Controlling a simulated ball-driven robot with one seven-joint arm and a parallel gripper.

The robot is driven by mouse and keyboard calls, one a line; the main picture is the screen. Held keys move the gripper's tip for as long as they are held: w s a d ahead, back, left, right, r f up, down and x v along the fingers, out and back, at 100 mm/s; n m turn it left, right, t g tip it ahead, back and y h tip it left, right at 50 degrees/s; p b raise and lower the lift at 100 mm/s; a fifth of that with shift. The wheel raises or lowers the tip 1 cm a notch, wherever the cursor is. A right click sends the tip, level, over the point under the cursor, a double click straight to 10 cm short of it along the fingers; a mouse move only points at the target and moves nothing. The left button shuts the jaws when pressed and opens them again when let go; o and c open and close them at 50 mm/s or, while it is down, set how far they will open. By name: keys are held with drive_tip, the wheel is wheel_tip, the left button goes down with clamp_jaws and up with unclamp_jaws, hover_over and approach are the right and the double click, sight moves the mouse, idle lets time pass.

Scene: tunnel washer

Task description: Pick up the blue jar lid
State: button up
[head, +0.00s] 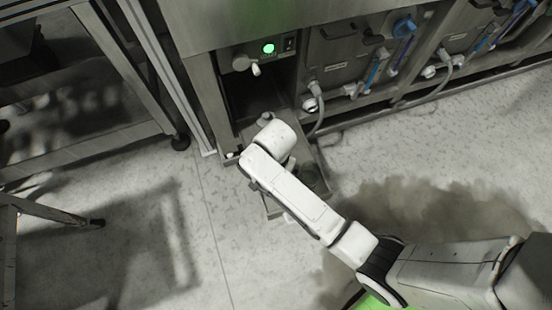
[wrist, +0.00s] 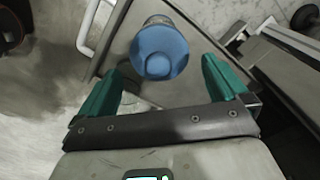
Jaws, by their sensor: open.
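The blue jar lid (wrist: 160,52) shows in the wrist view as a rounded blue shape, on or at the end of a jar whose body I cannot make out clearly. It is over a grey tray or drawer floor. My gripper (wrist: 160,68) is open, with one teal finger to the left and one to the right of the lid, both just below it in the picture. I see no contact between fingers and lid. In the head view my arm covers the gripper and the lid cannot be made out.
A grey pulled-out drawer (head: 309,178) lies under my arm, below an open dark bay in the steel machine (head: 212,95). A drawer handle (wrist: 88,28) is at the left in the wrist view. Hoses (head: 319,118) hang to the right. A metal frame (head: 130,65) stands left. Floor lies around.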

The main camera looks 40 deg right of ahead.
wheel_tip(320, 180, down, 4)
drive_tip(key=shift+d+f+b, duration=0.15)
drive_tip(key=shift+f+b, duration=0.1)
drive_tip(key=shift+b, duration=0.7)
drive_tip(key=shift+c, duration=0.4)
drive_tip(key=c, duration=0.8)
drive_tip(key=shift+r, duration=0.1)
